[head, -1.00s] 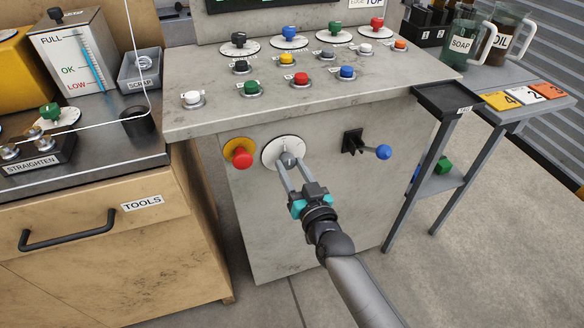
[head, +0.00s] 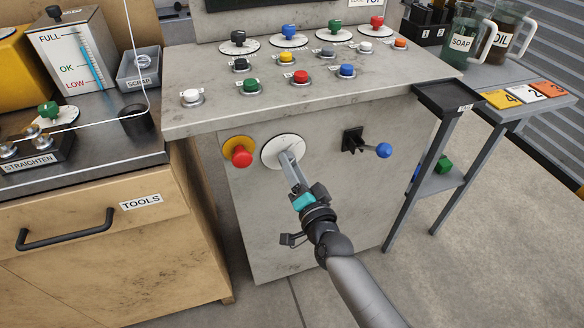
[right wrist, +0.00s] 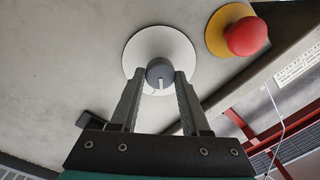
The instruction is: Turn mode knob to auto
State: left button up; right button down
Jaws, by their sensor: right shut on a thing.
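The mode knob (right wrist: 156,69) is a small grey round knob with a white pointer line, set on a white round dial plate (head: 272,148) on the front of the grey machine cabinet. In the right wrist view the knob sits between the two fingertips, and its white line points toward the gripper's palm. My right gripper (head: 289,158) is shut on the knob, its fingers rolled so that one largely hides the other in the head view. The fingers cover most of the knob there. I cannot read any dial labels. My left gripper is not in view.
A red mushroom button (head: 242,157) on a yellow base is just left of the dial. A blue-tipped lever (head: 383,151) sticks out to the right. The cabinet's top (head: 215,116) overhangs above, with several coloured buttons. The floor in front is clear.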

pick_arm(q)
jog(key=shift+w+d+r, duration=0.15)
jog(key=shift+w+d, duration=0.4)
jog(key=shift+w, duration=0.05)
pick_arm(e)
jog(key=shift+m, duration=1.8)
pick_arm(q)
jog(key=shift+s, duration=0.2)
pick_arm(e)
jog(key=shift+c, duration=1.9)
grip_release()
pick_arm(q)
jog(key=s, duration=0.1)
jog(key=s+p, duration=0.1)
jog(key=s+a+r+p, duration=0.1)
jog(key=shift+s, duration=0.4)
pick_arm(e)
jog(key=v, duration=1.5)
jog(key=shift+s+f, duration=0.1)
